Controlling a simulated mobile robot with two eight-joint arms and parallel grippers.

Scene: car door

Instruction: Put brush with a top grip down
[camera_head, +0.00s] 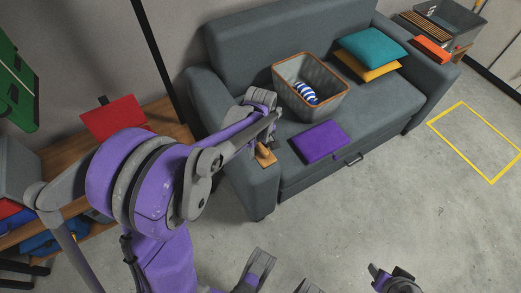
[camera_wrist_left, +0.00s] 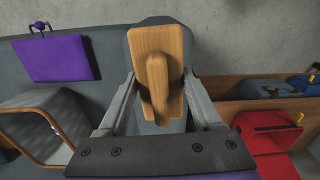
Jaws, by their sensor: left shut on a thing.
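The brush (camera_head: 265,155) has a wooden block and a wooden grip on top. My left gripper (camera_head: 264,143) is at it, over the front of the sofa's left armrest (camera_head: 250,178). In the left wrist view the brush (camera_wrist_left: 156,75) is between the two grey fingers, its grip toward the camera. The left gripper is shut on it. The brush's underside is hidden, and I cannot tell whether it touches the armrest. Grey parts of my own body show at the bottom edge of the head view; the right gripper's jaws are not clear there.
A basket (camera_head: 338,103) with a striped item stands on the sofa seat (camera_head: 376,97), beside a purple cushion (camera_head: 320,142). Teal (camera_head: 371,47) and yellow cushions lie further right. A wooden shelf with a red item (camera_head: 114,117) is on the left. The floor (camera_head: 400,200) in front is clear.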

